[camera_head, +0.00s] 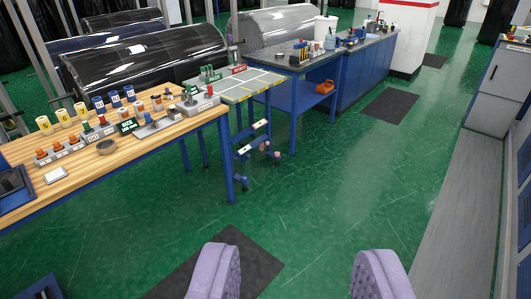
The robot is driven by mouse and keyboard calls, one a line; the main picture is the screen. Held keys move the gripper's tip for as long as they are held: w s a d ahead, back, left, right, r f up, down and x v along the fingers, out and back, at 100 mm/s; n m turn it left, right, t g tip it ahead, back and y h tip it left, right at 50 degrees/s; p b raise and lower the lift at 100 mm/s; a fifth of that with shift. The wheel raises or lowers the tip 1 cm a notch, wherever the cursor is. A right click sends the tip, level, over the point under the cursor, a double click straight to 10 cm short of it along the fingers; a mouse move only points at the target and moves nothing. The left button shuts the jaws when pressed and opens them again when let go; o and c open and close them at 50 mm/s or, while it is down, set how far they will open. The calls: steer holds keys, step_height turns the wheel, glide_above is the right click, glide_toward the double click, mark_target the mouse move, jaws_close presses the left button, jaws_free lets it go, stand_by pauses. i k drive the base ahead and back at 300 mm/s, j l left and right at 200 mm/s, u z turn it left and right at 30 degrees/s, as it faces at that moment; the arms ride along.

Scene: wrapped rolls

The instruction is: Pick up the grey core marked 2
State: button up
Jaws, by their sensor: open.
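My gripper (297,268) shows at the bottom of the view as two wide-apart purple fingers with nothing between them, above the green floor. A wooden-topped bench (70,184) stands ahead on the left, well away from my gripper. It carries small yellow cylinders (62,117), blue cylinders (115,99), orange pieces and several grey blocks with coloured knobs (199,101). I cannot make out which piece is the grey core marked 2; the markings are too small to read.
A grey-topped wheeled cart (243,88) stands at the bench's right end. A blue workbench (305,112) with bottles and tools is behind it. Large black-wrapped rolls (145,65) lie behind the bench. Grey cabinets line the right. Green floor (335,175) is clear between.

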mark_target(157, 101)
steer(key=i+z, duration=0.4)
steer(key=i, duration=0.6)
steer(key=i+l+u, duration=0.1)
steer(key=i+u, duration=0.35)
steer(key=i+l+u, duration=0.25)
steer(key=u, duration=0.2)
steer(key=i+l+u, duration=0.3)
steer(key=u, duration=0.2)
steer(key=i+l+u, duration=0.5)
steer(key=l, duration=0.2)
steer(key=l+u, duration=0.3)
steer(key=i+l, duration=0.05)
steer(key=l, duration=0.05)
